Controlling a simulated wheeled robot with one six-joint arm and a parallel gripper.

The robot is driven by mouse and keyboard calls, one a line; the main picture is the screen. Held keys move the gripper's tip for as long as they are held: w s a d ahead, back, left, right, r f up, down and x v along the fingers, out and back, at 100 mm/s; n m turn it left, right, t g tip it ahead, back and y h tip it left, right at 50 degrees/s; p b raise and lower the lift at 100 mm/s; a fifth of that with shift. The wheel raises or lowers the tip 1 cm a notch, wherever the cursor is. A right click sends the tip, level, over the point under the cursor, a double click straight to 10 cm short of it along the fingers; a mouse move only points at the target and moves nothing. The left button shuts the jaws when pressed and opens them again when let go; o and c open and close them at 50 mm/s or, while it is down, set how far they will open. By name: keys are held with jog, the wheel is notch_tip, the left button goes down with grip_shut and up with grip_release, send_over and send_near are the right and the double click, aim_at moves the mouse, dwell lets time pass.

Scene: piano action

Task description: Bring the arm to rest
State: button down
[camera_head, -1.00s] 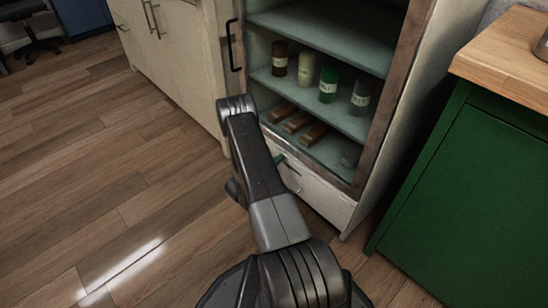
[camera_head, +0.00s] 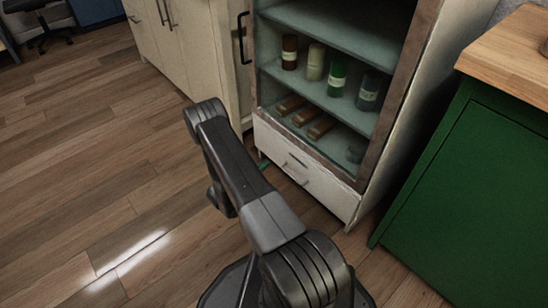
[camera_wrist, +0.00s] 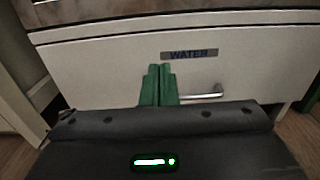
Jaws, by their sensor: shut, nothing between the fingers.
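My arm (camera_head: 240,180) reaches out from the bottom of the head view toward the front of a cabinet. In the wrist view my gripper (camera_wrist: 159,70) has its green fingers together, with nothing between them. Past the fingertips is a white drawer front with a label reading "WATER" (camera_wrist: 189,54) and a metal bar handle (camera_wrist: 203,93). The fingers overlap the drawer in the picture; the gap to it is hard to judge. In the head view the gripper is mostly hidden behind the arm, with only a bit of green showing near the drawer.
The open-fronted cabinet (camera_head: 393,150) holds several bottles and brown blocks on its shelves above the closed drawer (camera_head: 304,172). A green counter (camera_head: 465,190) with a wooden top stands at the right. Wooden floor (camera_head: 90,150) lies clear at the left.

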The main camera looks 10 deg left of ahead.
aim_at(290, 148)
jog(key=shift+v, duration=1.4)
jog(key=b+x, duration=0.1)
jog(key=x, duration=1.3)
jog(key=shift+d+b, duration=0.1)
jog(key=shift+b, duration=0.2)
jog(key=shift+s+r, duration=0.1)
jog(key=shift+s, duration=0.1)
